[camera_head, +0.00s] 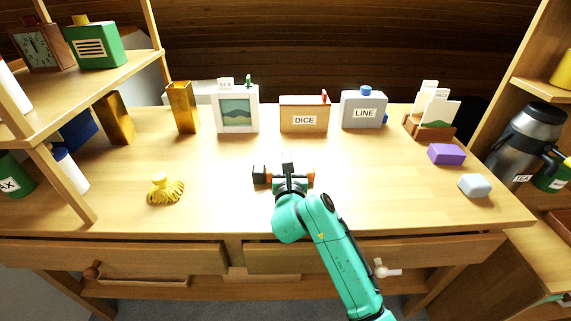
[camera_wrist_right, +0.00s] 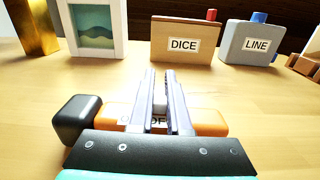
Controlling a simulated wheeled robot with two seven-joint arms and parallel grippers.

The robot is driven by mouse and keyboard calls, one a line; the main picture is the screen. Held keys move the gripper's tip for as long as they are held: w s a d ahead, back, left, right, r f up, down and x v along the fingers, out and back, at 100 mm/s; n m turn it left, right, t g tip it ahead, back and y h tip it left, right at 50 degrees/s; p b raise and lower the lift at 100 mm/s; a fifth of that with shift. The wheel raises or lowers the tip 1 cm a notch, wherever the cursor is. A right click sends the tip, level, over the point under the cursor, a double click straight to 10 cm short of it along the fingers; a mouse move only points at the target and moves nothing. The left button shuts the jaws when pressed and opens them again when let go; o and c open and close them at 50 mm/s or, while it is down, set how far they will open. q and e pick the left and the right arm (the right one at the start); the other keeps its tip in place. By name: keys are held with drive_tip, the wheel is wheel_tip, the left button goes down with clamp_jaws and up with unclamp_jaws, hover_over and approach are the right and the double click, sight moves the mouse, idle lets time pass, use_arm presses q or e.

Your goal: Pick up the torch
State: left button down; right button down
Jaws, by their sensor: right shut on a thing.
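The torch is an orange body with a black head. It lies sideways near the middle of the table in the head view (camera_head: 304,178), its black head to the left. In the right wrist view the torch (camera_wrist_right: 208,122) runs left to right across the jaws, with part of its lettering hidden by the fingers. My right gripper (camera_head: 289,168) is over the torch's middle, shut on its body, one finger each side in the wrist view (camera_wrist_right: 160,85). The torch appears at table level; I cannot tell any small gap beneath. My left gripper is not in view.
Behind the torch stand a box marked DICE (camera_head: 304,117), a grey LINE container (camera_head: 363,110) and a picture frame (camera_head: 238,112). A yellow brush (camera_head: 165,189) lies left. A purple block (camera_head: 446,154) and a pale block (camera_head: 474,186) lie right. The table around the torch is clear.

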wheel_tip(320, 180, up, 20)
drive_tip(key=p, duration=0.3)
drive_tip(key=shift+f, duration=0.1)
